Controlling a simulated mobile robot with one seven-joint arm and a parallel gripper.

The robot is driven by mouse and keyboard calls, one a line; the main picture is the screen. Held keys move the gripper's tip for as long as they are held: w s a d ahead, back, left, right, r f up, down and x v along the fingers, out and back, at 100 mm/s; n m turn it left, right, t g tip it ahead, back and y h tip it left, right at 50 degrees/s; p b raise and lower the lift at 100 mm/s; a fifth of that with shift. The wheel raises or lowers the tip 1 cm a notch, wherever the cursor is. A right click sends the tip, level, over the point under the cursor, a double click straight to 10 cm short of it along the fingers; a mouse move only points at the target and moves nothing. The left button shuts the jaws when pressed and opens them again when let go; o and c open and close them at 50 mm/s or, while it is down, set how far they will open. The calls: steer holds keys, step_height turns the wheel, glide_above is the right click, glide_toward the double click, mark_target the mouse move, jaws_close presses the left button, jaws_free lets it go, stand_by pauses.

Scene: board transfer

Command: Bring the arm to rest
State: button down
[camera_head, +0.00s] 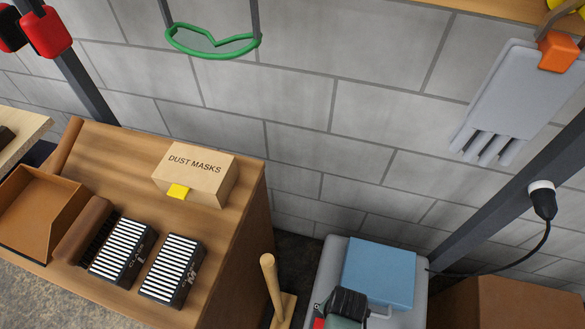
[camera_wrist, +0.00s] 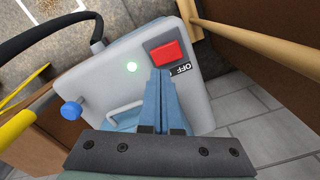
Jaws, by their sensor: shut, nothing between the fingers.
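My gripper (camera_wrist: 165,75) shows in the wrist view with its two blue fingers together and nothing between them. The fingertips are at the lower edge of a red button (camera_wrist: 166,53) on a grey box (camera_wrist: 205,75). I cannot tell whether they touch it. An "OFF" label (camera_wrist: 181,69) is beside the button, partly hidden by the fingers. In the head view the grey box (camera_head: 335,262) with a blue top (camera_head: 378,272) stands at the bottom, and my fingertips cannot be made out there.
A wooden post (camera_head: 271,285) stands left of the grey box. A brown carton (camera_head: 505,305) and a cable (camera_head: 540,240) are at right. A blue knob (camera_wrist: 71,110) sticks out from the box.

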steer(key=shift+r, duration=0.25)
